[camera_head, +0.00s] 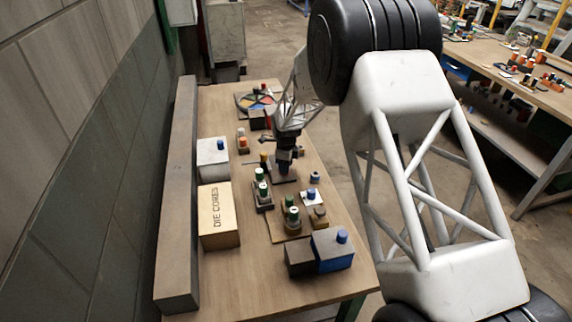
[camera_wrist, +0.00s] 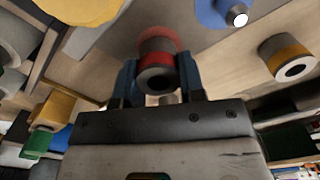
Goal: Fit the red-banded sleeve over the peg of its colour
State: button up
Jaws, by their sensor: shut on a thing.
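The red-banded sleeve (camera_wrist: 156,52) is a grey hollow cylinder with a red band, seen in the wrist view with its dark bore facing the camera. My gripper (camera_wrist: 159,78) is shut on it, one blue finger on each side. In the head view my gripper (camera_head: 284,165) is low over the middle of the table; the sleeve cannot be made out there. The wrist view shows a metal peg (camera_wrist: 238,18) on a blue disc. A disc with coloured sectors (camera_head: 250,100) lies at the table's far end. I cannot pick out a red peg for certain.
A yellow-banded sleeve (camera_wrist: 287,56) is at the right of the wrist view. A "DIE CORES" box (camera_head: 217,225), a white box (camera_head: 213,160) and a blue box (camera_head: 332,252) stand on the table. Green-topped pieces (camera_head: 292,216) crowd the middle. The near left table is clear.

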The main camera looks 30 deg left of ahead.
jog(key=shift+f, duration=0.15)
dwell(0.4)
jog(key=o, duration=1.1)
jog(key=shift+c, duration=0.2)
jog(key=shift+r, duration=3.9)
